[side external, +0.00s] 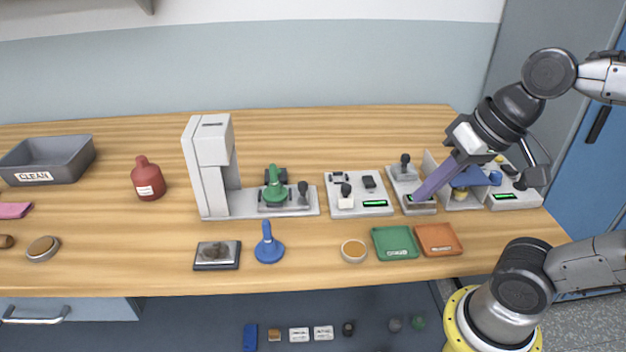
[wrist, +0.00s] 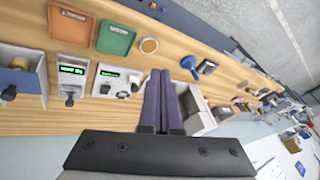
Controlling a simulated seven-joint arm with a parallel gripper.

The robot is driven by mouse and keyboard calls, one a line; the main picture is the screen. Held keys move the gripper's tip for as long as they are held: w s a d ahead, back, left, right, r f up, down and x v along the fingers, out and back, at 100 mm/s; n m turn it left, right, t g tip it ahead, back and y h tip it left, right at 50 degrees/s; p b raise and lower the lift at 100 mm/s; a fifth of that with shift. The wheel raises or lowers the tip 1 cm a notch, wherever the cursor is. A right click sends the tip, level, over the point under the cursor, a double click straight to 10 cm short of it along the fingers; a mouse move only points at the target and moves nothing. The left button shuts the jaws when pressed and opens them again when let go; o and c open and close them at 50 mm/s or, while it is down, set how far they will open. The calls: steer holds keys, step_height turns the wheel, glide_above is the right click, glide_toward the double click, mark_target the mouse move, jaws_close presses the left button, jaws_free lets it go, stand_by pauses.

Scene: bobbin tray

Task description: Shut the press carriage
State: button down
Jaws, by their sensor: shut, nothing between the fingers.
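The press (side external: 208,165) is a tall pale column with a long low base reaching right across the table. Its carriage (side external: 285,207) sits on that base, to the right of the column and clear of the head. A green knobbed piece (side external: 274,188) stands on the carriage, with a black knob handle (side external: 303,191) at its right. My gripper (side external: 418,196) is shut and empty, well to the right of the carriage, over a small pale device. In the wrist view the purple fingers (wrist: 159,74) lie together; part of the press (wrist: 195,105) shows beside them, its carriage not clearly visible.
A pale box with switches (side external: 358,204) stands between the press and my gripper. Green (side external: 396,243) and orange (side external: 438,240) trays, a blue knobbed piece (side external: 268,246) and a dark square block (side external: 217,255) lie in front. A red bottle (side external: 147,180) stands left.

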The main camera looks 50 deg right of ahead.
mark_target(306, 192)
steer(key=w+d+r+m+g+y, duration=0.1)
steer(key=w+d+m+y, duration=0.1)
steer(key=w+m, duration=0.55)
steer(key=w+d+m+g+y, duration=0.15)
steer(key=w+m, duration=0.35)
steer(key=w, duration=0.5)
steer(key=w+d+f+m+t+y, duration=0.1)
steer(key=w+d+f+m, duration=0.25)
steer(key=d+f, duration=0.35)
steer(key=w+d+f+m+t+y, duration=0.15)
steer(key=d+f+m, duration=0.25)
steer(key=d, duration=0.5)
steer(key=shift+g, duration=0.3)
steer(key=x, duration=1)
steer(key=shift+w+a+r, duration=0.15)
steer(key=shift+w+r, duration=0.1)
steer(key=a, duration=0.1)
steer(key=w+a, duration=0.1)
steer(key=shift+w+a+f, duration=0.25)
steer(key=shift+w+a, duration=0.05)
steer(key=shift+a, duration=0.1)
steer(key=shift+w+a, duration=0.3)
steer(key=shift+a, duration=0.15)
